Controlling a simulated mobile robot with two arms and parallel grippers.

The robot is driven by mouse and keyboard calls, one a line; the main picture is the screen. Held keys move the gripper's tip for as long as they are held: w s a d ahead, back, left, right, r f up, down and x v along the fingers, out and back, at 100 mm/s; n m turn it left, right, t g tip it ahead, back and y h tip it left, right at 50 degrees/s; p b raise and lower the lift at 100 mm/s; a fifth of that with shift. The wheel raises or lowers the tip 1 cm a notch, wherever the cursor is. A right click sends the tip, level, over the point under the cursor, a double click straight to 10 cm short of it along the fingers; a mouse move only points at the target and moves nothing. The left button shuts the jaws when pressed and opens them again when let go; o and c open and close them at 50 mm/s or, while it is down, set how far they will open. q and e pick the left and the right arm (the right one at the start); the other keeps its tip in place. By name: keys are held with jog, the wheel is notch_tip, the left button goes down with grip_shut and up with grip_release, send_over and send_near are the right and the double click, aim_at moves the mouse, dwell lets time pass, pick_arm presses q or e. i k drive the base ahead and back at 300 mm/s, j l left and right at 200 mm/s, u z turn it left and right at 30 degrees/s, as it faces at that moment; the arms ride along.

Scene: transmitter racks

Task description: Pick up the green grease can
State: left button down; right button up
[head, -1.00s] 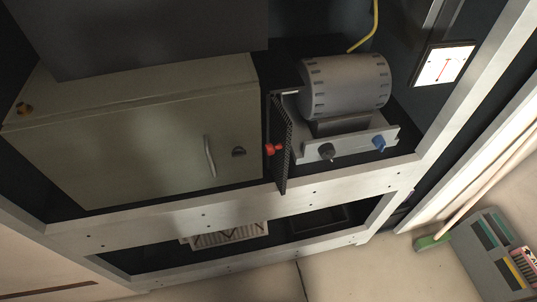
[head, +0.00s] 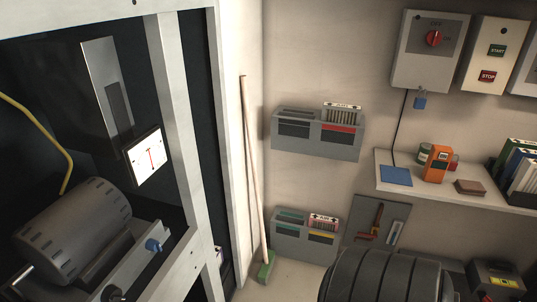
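A small dark green can with a pale label (head: 425,153), which looks like the grease can, stands upright on the wall shelf (head: 455,193) at the right of the head view. It is behind and left of an orange handheld device (head: 436,165), which hides part of it. A red can (head: 453,162) shows partly behind the device. Neither of my grippers is in view.
A blue pad (head: 396,176), a brown block (head: 469,187) and several binders (head: 519,175) share the shelf. Below is a dark ribbed cylinder (head: 385,278). A broom (head: 252,170) leans beside the rack frame (head: 178,130). Grey wall holders (head: 317,137) hang left of the shelf.

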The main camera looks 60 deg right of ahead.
aim_at(424, 149)
jog(key=z, duration=2.95)
jog(key=u, duration=0.4)
jog(key=i+l+u, duration=0.3)
jog(key=l+u, duration=0.35)
jog(key=i+l+u, duration=0.1)
jog(key=l+u, duration=0.2)
jog(key=l, duration=0.15)
